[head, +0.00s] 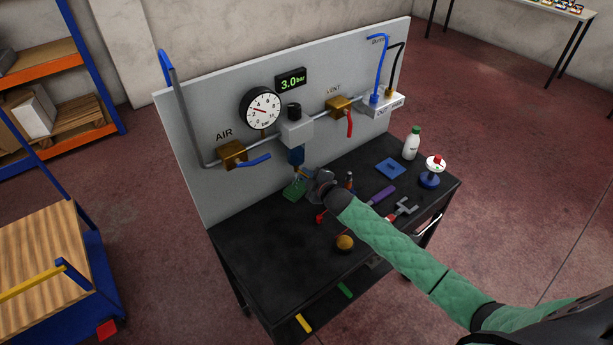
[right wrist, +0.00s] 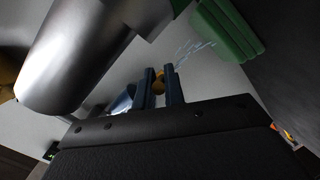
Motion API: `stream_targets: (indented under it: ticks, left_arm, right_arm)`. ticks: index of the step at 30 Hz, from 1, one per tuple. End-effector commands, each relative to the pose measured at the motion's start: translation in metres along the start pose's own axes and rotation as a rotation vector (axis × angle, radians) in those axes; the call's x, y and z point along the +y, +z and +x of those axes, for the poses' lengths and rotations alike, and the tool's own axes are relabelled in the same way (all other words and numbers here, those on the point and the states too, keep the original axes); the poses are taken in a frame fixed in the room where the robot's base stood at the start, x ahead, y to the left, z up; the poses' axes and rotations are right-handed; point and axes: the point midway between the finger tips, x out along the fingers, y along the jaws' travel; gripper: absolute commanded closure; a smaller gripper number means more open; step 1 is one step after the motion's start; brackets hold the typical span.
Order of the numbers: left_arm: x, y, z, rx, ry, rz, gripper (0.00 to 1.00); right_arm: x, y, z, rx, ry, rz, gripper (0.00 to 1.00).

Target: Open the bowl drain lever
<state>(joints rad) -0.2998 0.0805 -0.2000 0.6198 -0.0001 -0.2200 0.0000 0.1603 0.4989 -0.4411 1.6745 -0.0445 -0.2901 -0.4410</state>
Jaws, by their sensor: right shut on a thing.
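The filter unit (head: 295,130) is on the grey panel, with its blue bowl (head: 296,156) hanging below. My right gripper (head: 308,179) is just under and to the right of the bowl. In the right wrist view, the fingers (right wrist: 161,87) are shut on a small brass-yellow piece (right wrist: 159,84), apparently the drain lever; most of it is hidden. A large metallic cylinder (right wrist: 85,60) is close beside the fingers. Thin pale-blue streaks (right wrist: 193,50) run between the fingertips and a green tray (right wrist: 228,28). This green tray is below the bowl (head: 293,190). My left gripper is out of view.
A brass AIR valve (head: 232,154) with a blue handle and a VENT valve (head: 340,106) with a red handle flank the filter. The gauge (head: 261,109) and a 3.0 bar display (head: 291,82) are above. Tools, a white bottle (head: 411,145) and a brass knob (head: 345,243) are on the black table.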

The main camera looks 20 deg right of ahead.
Motion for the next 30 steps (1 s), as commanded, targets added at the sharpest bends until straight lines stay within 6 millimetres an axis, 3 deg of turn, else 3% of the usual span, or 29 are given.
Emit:
stream_targets:
  ticks: [26,27,30]
  left_arm:
    - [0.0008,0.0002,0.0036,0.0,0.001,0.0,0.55]
    - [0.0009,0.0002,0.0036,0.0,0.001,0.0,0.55]
    - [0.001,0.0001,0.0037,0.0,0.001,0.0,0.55]
  right_arm:
    - [0.0041,0.0053,0.0009,0.108,-0.068,-0.027,1.0]
    - [0.004,0.0055,0.0009,0.108,-0.068,-0.027,0.81]
    - [0.0039,0.0058,0.0008,0.108,-0.069,-0.027,0.68]
